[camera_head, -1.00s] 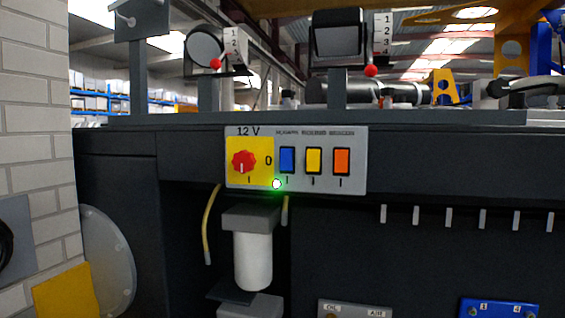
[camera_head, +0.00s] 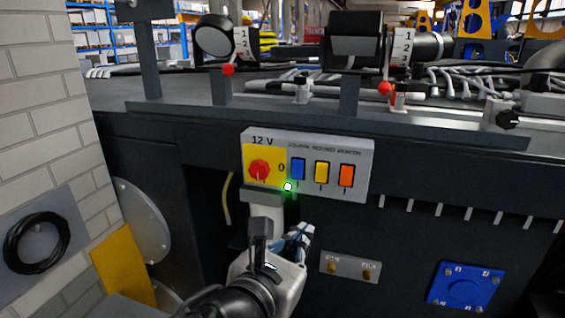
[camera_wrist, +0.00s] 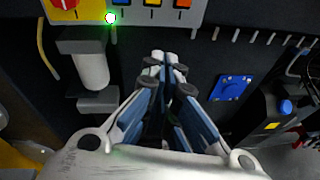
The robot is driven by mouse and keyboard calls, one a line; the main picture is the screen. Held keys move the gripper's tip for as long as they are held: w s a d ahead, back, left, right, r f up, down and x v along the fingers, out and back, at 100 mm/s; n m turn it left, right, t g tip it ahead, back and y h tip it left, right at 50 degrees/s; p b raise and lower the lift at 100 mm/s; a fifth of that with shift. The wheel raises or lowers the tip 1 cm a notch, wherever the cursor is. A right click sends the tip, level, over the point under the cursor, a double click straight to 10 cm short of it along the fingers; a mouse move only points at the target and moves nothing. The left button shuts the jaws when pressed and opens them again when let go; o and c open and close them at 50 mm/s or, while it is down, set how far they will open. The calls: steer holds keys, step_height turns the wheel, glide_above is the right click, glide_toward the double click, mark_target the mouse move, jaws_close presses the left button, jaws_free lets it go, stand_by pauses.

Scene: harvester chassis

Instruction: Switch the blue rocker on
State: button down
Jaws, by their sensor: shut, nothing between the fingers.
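The blue rocker (camera_head: 298,169) is on the grey switch panel (camera_head: 360,150), left of a yellow rocker (camera_head: 321,172) and an orange rocker (camera_head: 346,175). In the wrist view only the lower end of the blue rocker (camera_wrist: 120,2) shows at the top edge. A round light with a green glow (camera_head: 288,187) shows just below the blue rocker. My gripper (camera_head: 306,230) is below the panel, apart from it. In the wrist view my gripper (camera_wrist: 163,57) has its fingertips together, with nothing between them. I cannot tell which way the blue rocker is tilted.
A red rotary knob (camera_head: 259,172) on a yellow plate sits left of the rockers. A white cylinder (camera_wrist: 92,70) hangs under the panel, left of my gripper. Two red-tipped levers (camera_head: 228,70) (camera_head: 385,88) stand above. A blue plate (camera_head: 466,286) is at lower right.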

steer(key=a+r+n+t+y+p, duration=0.1)
steer(key=a+r+n, duration=0.2)
steer(key=a, duration=0.2)
steer(key=shift+w+r+t, duration=0.35)
steer(key=shift+r+t, duration=0.05)
glide_toward(298, 181)
steer(key=x, duration=0.5)
steer(key=shift+w+d+r+p, duration=0.1)
steer(key=shift+w+d+p, duration=0.1)
steer(key=shift+p, duration=0.15)
steer(key=shift+b, duration=0.45)
